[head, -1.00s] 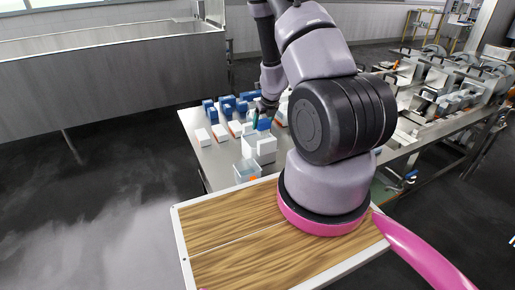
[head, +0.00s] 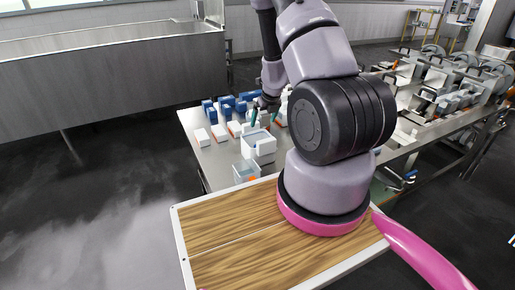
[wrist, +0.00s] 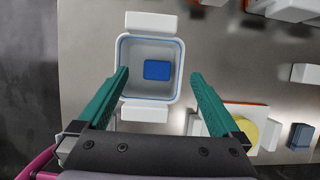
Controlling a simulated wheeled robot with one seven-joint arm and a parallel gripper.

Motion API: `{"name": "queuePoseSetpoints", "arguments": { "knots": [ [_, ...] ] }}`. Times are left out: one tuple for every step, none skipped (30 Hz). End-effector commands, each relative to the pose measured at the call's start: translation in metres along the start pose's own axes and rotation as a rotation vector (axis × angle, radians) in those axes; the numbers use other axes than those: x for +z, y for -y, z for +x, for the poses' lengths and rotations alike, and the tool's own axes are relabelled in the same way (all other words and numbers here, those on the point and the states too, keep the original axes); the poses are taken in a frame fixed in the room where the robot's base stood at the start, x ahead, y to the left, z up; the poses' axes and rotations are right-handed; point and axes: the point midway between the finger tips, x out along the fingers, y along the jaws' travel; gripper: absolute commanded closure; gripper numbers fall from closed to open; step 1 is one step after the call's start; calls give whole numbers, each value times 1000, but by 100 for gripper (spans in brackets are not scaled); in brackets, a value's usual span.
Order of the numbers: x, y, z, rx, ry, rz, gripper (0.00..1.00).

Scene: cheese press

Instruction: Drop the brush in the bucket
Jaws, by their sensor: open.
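A white bucket (head: 258,147) with a blue rim stands at the near end of the steel table. It also shows from above in the wrist view (wrist: 150,48). A blue block, which I take to be the brush (wrist: 158,70), lies inside on the bucket floor, apart from the walls. My gripper (wrist: 160,74) is open and empty, with its green fingers spread above the bucket, one toward each side.
A small clear container (head: 246,172) stands in front of the bucket. White blocks (head: 219,132) and blue blocks (head: 228,102) crowd the table behind and to the left. Metal presses (head: 450,90) stand at right.

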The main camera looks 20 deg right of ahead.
Motion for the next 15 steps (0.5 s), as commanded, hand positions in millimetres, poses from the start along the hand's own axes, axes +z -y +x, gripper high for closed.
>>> {"name": "queuePoseSetpoints", "arguments": {
  "knots": [
    [2,0,-12,0,5,0,0],
    [2,0,-18,0,5,1,0],
    [2,0,-27,0,5,0,0],
    [2,0,-32,0,5,0,0],
    [2,0,-38,0,5,1,0],
    [2,0,-45,0,5,1,0],
    [2,1,-50,0,5,1,0],
    [1,1,-54,-1,4,0,0],
    [1,1,-60,0,4,1,0],
    [1,0,-63,1,3,1,0],
    [1,0,-66,1,3,1,0],
    [1,0,-70,1,3,0,0],
    [1,0,-72,1,2,-1,0],
    [1,0,-73,0,2,0,0],
    [1,0,-75,0,2,0,0]
  ]
}}
